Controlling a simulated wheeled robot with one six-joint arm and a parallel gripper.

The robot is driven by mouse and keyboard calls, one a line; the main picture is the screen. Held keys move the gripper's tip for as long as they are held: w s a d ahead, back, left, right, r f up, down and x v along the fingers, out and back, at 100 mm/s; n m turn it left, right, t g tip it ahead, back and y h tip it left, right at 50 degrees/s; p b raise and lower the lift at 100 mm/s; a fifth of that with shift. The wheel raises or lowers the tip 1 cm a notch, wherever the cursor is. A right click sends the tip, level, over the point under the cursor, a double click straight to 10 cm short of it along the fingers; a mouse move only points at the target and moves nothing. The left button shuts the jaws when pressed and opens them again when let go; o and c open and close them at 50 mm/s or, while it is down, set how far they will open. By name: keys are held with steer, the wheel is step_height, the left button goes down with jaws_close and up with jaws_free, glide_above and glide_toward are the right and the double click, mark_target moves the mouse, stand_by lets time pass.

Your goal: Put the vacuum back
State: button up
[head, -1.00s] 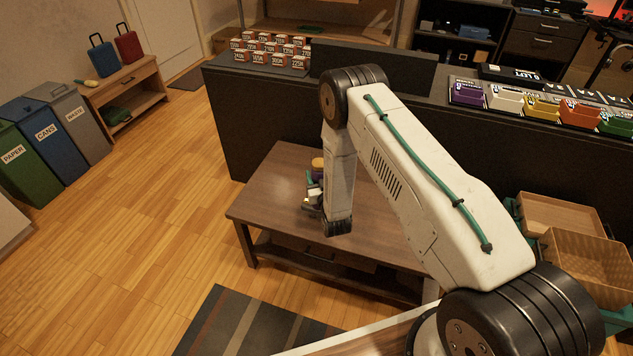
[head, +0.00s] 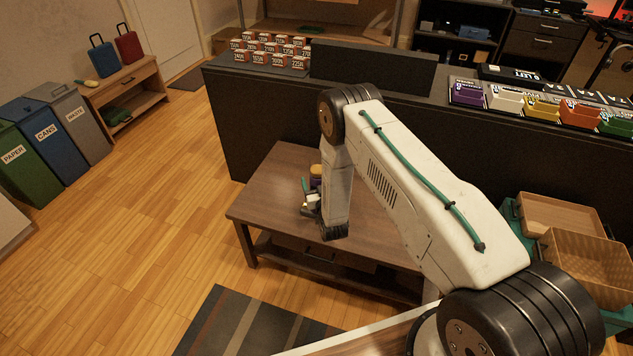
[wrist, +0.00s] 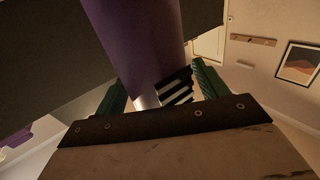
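The vacuum (wrist: 140,45) shows in the wrist view as a purple cylinder with a pale lower end. It stands between the teal fingers of my gripper (wrist: 160,88), which lie close against both sides. In the head view the vacuum (head: 316,171) shows a yellow top and a purple part, half hidden behind my arm. My gripper (head: 309,199) is over the low brown table there and looks shut on it. I cannot tell whether the vacuum touches the tabletop.
The low table (head: 262,205) is otherwise bare where visible. A dark counter (head: 245,125) stands behind it, with small boxes (head: 270,50) and coloured bins (head: 540,107). Crates (head: 588,262) stand at right. Recycling bins (head: 45,135) stand at left. The wooden floor (head: 140,250) is open at left.

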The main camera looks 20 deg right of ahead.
mark_target(318, 164)
steer(key=shift+s+r, duration=0.1)
steer(key=shift+r, duration=0.05)
steer(key=s, duration=1.2)
steer(key=shift+g, duration=0.8)
steer(key=w+r, duration=0.6)
steer(key=shift+a+r, duration=0.15)
steer(key=shift+a, duration=0.15)
steer(key=w+r, duration=0.1)
steer(key=r, duration=0.1)
steer(key=w+r+g, duration=0.1)
steer(key=r, duration=0.1)
steer(key=w+r+g, duration=0.1)
steer(key=r, duration=0.2)
steer(key=s+r+g, duration=0.2)
steer(key=r, duration=0.6)
steer(key=s+r+g, duration=0.2)
steer(key=r, duration=0.6)
steer(key=s+d+r+g+y, duration=0.15)
steer(key=s+r+g, duration=0.25)
steer(key=s+r, duration=1.05)
steer(key=s+d+r+g, duration=0.1)
steer(key=s+r+g, duration=0.1)
steer(key=s, duration=1.1)
steer(key=s+d+r+g, duration=0.1)
steer(key=s+r+g, duration=0.1)
steer(key=s, duration=1.2)
steer(key=shift+s+g+h, duration=0.15)
steer(key=shift+g+h, duration=0.3)
steer(key=shift+g, duration=0.25)
